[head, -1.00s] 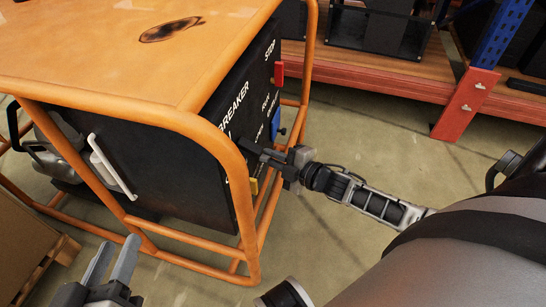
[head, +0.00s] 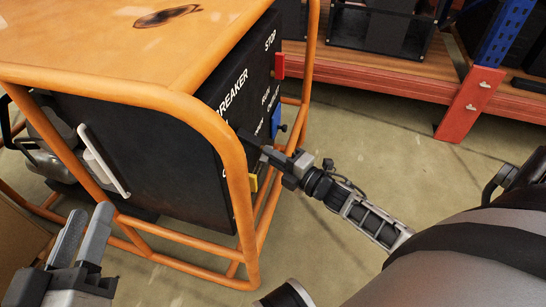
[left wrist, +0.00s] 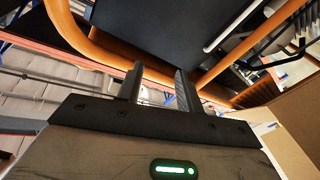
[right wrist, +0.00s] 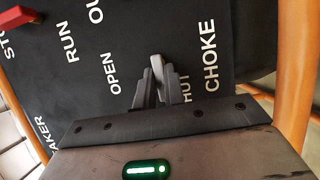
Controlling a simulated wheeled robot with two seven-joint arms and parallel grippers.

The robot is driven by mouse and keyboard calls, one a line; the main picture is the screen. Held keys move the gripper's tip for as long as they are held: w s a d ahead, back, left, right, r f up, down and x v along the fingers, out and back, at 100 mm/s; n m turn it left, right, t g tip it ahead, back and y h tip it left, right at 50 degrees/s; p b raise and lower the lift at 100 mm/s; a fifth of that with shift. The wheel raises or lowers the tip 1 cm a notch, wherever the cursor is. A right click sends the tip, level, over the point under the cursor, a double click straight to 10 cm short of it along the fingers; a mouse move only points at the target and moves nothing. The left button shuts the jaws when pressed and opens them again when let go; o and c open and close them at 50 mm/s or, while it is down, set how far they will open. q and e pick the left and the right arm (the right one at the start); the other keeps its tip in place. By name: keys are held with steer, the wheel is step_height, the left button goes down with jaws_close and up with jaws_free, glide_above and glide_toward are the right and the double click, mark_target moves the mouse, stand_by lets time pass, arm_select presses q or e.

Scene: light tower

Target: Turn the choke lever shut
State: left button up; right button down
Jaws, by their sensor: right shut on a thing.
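The black panel (right wrist: 112,30) fills the right wrist view, with the words OPEN, SHUT and CHOKE on it. The right gripper is shut on the lever. In the head view the right gripper (head: 264,150) reaches the panel from the right, and the lever cannot be made out there. My left gripper (head: 88,232) is open and empty, in front of the machine; its parted fingers show in the left wrist view (left wrist: 158,88).
An orange tube frame (head: 238,160) surrounds the machine, with one upright close to my right gripper. Shelving (head: 400,62) stands behind. Floor at right is clear.

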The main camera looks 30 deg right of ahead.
steer(key=c, duration=1.5)
jaws_free()
steer(key=shift+s, duration=0.1)
